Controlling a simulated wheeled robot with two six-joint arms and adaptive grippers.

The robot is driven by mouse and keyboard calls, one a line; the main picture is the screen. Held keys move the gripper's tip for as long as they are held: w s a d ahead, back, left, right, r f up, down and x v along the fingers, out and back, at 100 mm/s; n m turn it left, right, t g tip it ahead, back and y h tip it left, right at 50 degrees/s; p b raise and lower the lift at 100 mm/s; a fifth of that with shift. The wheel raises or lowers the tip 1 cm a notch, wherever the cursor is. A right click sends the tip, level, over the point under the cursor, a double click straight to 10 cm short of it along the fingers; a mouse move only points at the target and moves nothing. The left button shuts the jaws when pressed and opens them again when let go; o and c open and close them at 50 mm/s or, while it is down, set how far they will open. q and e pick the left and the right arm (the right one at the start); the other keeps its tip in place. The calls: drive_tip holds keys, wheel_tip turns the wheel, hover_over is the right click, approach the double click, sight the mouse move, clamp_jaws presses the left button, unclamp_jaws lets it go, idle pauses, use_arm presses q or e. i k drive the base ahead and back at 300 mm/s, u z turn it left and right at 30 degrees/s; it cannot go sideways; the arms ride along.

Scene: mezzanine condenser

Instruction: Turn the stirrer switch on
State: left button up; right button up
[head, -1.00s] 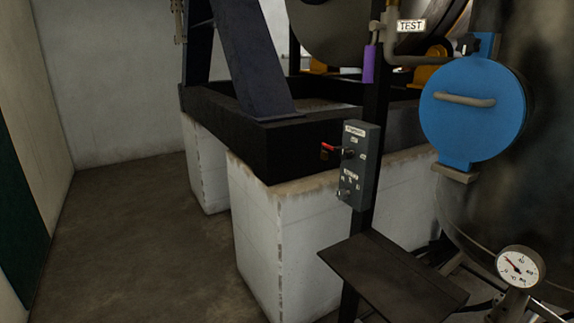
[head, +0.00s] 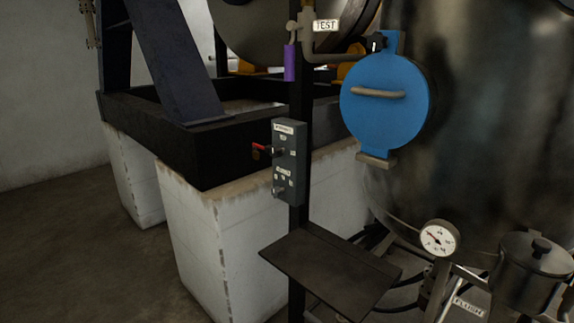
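A grey control box (head: 290,165) is fixed to a dark upright post, left of the blue round hatch. Its front carries a white label at the top and two dark knobs with small markings. The upper knob (head: 278,153) has a red tag or lever (head: 259,147) sticking out to its left. The lower knob (head: 278,190) sits near the bottom of the box. The labels are too small to read, so I cannot tell which knob is the stirrer switch or how it is set. Neither of my grippers is in the head view.
A dark shelf (head: 330,272) juts out below the box. To the right are a blue hatch (head: 385,105) on a large dark tank, a dial gauge (head: 439,238) and a lidded pot (head: 532,270). White plinths (head: 215,240) stand behind. The floor (head: 60,250) at left is clear.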

sight(276, 152)
drive_tip(key=z, duration=0.3)
drive_tip(key=i, duration=1.2)
drive_tip(key=u, duration=0.1)
